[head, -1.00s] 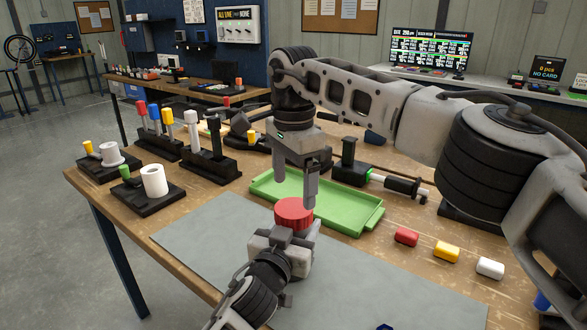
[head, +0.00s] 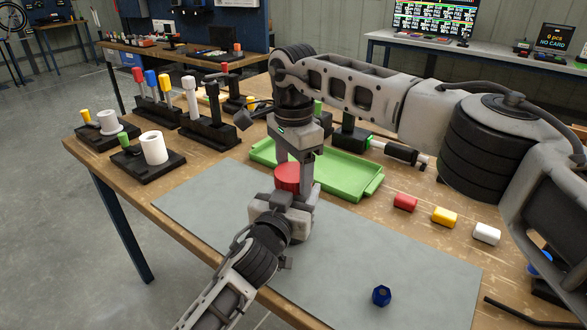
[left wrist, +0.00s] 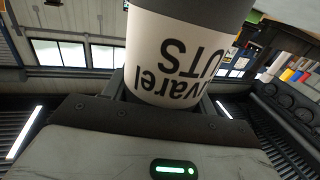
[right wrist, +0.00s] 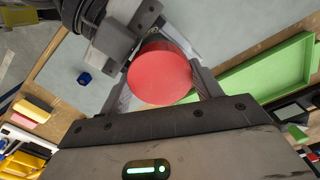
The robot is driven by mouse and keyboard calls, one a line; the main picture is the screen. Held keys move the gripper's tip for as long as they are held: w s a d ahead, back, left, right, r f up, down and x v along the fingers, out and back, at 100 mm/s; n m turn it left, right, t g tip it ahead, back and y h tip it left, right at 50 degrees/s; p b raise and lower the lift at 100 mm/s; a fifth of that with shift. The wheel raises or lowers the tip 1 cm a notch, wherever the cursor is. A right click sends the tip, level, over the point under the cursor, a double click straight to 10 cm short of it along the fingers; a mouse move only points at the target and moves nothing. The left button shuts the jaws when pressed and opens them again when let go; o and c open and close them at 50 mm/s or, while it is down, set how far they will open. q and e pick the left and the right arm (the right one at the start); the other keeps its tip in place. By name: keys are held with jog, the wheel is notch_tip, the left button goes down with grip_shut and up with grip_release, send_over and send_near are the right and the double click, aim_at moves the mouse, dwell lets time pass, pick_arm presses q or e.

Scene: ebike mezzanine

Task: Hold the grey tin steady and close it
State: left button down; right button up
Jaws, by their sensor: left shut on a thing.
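The grey tin (left wrist: 185,55) with a white label reading "NUTS" fills the top of the left wrist view. My left gripper (head: 287,203) is shut on it and hides most of it in the head view. A round red lid (head: 287,178) sits at the top of the tin; whether it is fully seated I cannot tell. My right gripper (head: 296,168) points down from above with its fingers either side of the lid. In the right wrist view the lid (right wrist: 160,75) lies between the open fingers; contact is unclear.
A green tray (head: 345,175) lies just behind the grippers. Red (head: 405,202), yellow (head: 444,216) and white (head: 486,233) pieces lie to the right. A blue nut (head: 381,296) sits on the grey mat (head: 350,255), which is otherwise clear. Holders with coloured handles stand at the left.

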jog(key=m, duration=0.3)
jog(key=o, duration=1.1)
jog(key=shift+r, duration=2.3)
jog(key=shift+c, duration=0.6)
